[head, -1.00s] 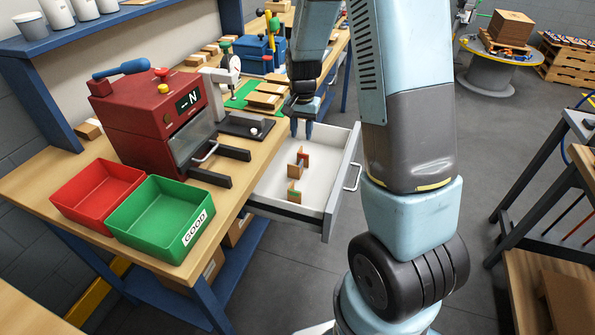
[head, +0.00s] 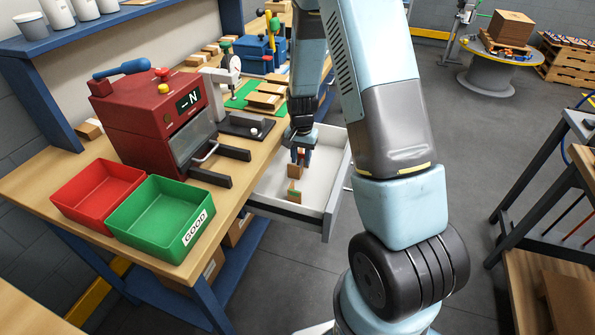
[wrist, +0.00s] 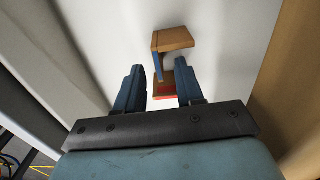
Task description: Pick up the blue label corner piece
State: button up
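My gripper (head: 301,154) points down into the open drawer, its two blue fingers apart. In the wrist view the fingers of my gripper (wrist: 160,68) stand either side of a red-faced surface (wrist: 165,92), with no contact that I can make out. Just beyond the fingertips is a wooden corner piece (wrist: 173,38) with a blue face on its left side, the blue label corner piece. I cannot tell where it ends and the red-faced part begins. In the head view, wooden pieces (head: 295,172) lie just in front of the fingers, and a green-labelled one (head: 293,196) lies nearer.
The white drawer (head: 265,185) has raised walls close around my gripper. On the bench to the left are a red machine (head: 150,120), a red bin (head: 75,195) and a green bin (head: 150,215). The drawer floor is bare left of the pieces.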

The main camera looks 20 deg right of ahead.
aim_at(301, 166)
jog(key=shift+f, duration=2.3)
grip_shut()
